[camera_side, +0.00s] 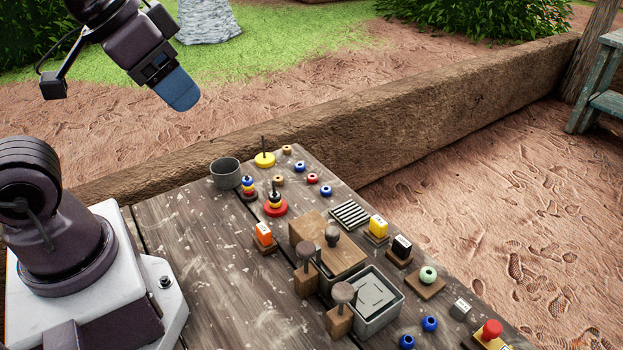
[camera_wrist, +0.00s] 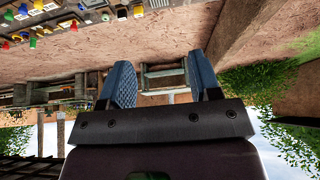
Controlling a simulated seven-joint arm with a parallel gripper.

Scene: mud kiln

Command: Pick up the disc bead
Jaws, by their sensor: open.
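Several small beads lie loose on the wooden table: brown ones (camera_side: 286,149) (camera_side: 278,180), a red one (camera_side: 312,178) and blue ones (camera_side: 299,165) (camera_side: 326,190) at the far end, and more blue ones (camera_side: 430,323) (camera_side: 407,342) at the near end. A pale green ring-shaped bead (camera_side: 428,274) sits on a small wooden block. I cannot tell for sure which is the disc bead. My gripper (camera_side: 180,92) is high above and beyond the table's far left, apart from everything. The wrist view shows its two blue fingers (camera_wrist: 161,84) spread apart with nothing between them.
The table (camera_side: 185,255) also holds a grey cup (camera_side: 226,173), a yellow peg stand (camera_side: 264,159), bead stacks on pegs (camera_side: 275,206), a wooden box (camera_side: 328,250), a grey tray (camera_side: 388,320) and a red button (camera_side: 491,330). An earthen wall (camera_side: 430,110) runs behind. The table's left part is clear.

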